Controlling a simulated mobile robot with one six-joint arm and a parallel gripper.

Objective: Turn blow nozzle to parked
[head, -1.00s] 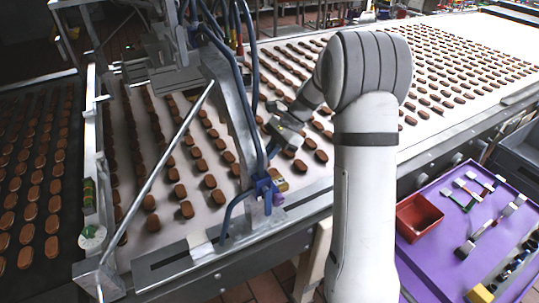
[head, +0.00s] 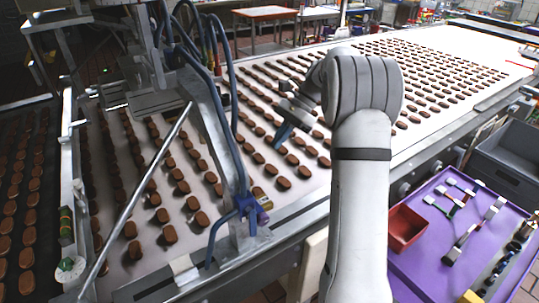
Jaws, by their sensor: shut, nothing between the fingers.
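A blue fitting (head: 245,206) with a purple end piece (head: 263,216) and a small yellowish part (head: 258,193) sits at the foot of the slanted metal post, by the belt's near edge. It appears to be the blow nozzle. Blue hoses run down to it. Which way it is turned is too small to tell. My gripper (head: 281,136) is shut and empty. It is above the belt, up and to the right of the fitting in the picture, clear of it.
Rows of brown biscuits cover the white belt (head: 300,205). A slanted metal rod (head: 140,195) and the post (head: 215,120) stand left of my arm. A purple tray (head: 425,272) with a red bin (head: 406,228) and tools is at right.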

